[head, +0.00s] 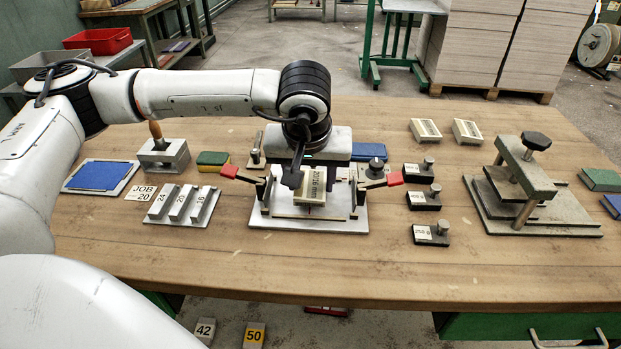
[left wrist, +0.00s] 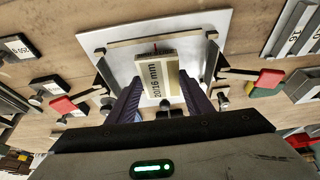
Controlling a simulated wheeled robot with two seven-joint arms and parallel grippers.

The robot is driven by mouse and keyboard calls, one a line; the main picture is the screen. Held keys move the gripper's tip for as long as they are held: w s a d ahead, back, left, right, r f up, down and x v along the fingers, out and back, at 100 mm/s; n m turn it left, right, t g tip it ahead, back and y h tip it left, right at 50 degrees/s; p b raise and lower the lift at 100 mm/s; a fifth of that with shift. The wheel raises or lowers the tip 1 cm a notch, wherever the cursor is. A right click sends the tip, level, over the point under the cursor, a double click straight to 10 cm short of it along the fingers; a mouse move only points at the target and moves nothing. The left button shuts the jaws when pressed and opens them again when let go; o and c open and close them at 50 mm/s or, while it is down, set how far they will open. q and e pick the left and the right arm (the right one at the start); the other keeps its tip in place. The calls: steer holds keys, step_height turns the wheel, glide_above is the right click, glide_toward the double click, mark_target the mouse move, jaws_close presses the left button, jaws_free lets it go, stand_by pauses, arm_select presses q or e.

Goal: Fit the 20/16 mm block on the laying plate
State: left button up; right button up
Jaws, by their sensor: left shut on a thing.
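The cream block marked 20/16 mm (head: 311,190) is over the middle of the white laying plate (head: 262,221). It shows label up in the left wrist view (left wrist: 157,80). My left gripper (head: 298,182) reaches down from above and is shut on the block; its two dark fingers (left wrist: 163,98) stand on either side of it in the left wrist view. The plate carries low bars and two red-tipped clamps (head: 395,179), one at each side. I cannot tell whether the block's underside touches the plate. My right gripper is not in view.
Black weights (head: 431,235) stand to the right of the plate, with a screw press (head: 520,187) farther right. Two cream blocks (head: 425,130) lie behind. A stepped gauge (head: 182,206) and a JOB 20 card (head: 141,193) lie to the left. The table front is clear.

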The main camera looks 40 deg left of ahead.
arm_select(q)
steer(key=shift+b, duration=0.4)
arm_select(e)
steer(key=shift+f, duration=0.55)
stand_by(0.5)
